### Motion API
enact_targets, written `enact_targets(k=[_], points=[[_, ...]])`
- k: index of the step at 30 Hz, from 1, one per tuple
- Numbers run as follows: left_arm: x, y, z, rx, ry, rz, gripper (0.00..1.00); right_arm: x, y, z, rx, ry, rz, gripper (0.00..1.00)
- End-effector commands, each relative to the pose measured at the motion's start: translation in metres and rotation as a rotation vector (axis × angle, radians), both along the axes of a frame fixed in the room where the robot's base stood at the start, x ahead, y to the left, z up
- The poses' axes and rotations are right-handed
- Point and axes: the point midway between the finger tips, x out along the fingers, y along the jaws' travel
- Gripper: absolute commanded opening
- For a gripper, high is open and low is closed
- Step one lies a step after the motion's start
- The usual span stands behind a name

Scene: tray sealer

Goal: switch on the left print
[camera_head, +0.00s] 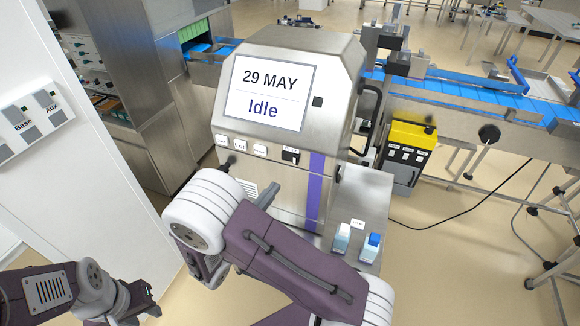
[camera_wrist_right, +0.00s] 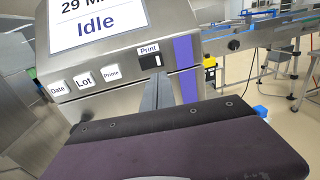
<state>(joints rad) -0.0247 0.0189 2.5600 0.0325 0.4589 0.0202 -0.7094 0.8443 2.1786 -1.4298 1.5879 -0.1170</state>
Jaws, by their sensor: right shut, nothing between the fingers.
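The print switch (camera_head: 290,156) is a black switch with a small white part, under a "Print" label on the steel machine's front. It also shows in the right wrist view (camera_wrist_right: 150,61), with the white part at its right end. The screen (camera_head: 268,93) above reads "29 MAY" and "Idle". My right gripper (camera_head: 271,187) is shut and empty, just below and left of the switch in the head view. In the right wrist view its fingers (camera_wrist_right: 158,84) point up toward the switch; contact cannot be told. My left gripper (camera_head: 150,300) is low at the left, its finger opening unclear.
Date, Lot and Prime buttons (camera_head: 240,145) sit left of the switch. A dark knob (camera_head: 230,162) sticks out below them. Two blue-and-white bottles (camera_head: 371,248) stand on a steel shelf at the right. A yellow-topped box (camera_head: 410,135) and blue conveyor lie beyond.

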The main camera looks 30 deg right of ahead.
Motion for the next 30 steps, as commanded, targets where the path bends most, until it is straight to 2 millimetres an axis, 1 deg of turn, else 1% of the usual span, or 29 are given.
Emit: enact_targets(k=[1, 6, 12, 18, 28, 30], points=[[0.000, 0.000, 0.005, 0.000, 0.000, 0.000, 0.36, 0.005, -0.011, 0.003, -0.002, 0.003, -0.007, 0.00], [0.000, 0.000, 0.014, 0.000, 0.000, 0.000, 0.36, 0.025, -0.043, 0.003, 0.000, 0.002, -0.007, 0.00], [0.000, 0.000, 0.023, 0.000, 0.000, 0.000, 0.36, 0.044, -0.072, 0.002, 0.000, 0.002, -0.005, 0.00], [0.000, 0.000, 0.027, 0.000, 0.000, 0.000, 0.36, 0.053, -0.085, 0.001, 0.000, 0.001, -0.001, 0.00], [0.000, 0.000, 0.026, 0.000, 0.000, 0.000, 0.36, 0.054, -0.086, 0.000, -0.001, 0.001, 0.000, 0.00], [0.000, 0.000, 0.025, 0.000, 0.000, 0.000, 0.36, 0.055, -0.089, -0.001, 0.000, 0.000, -0.002, 0.00]])
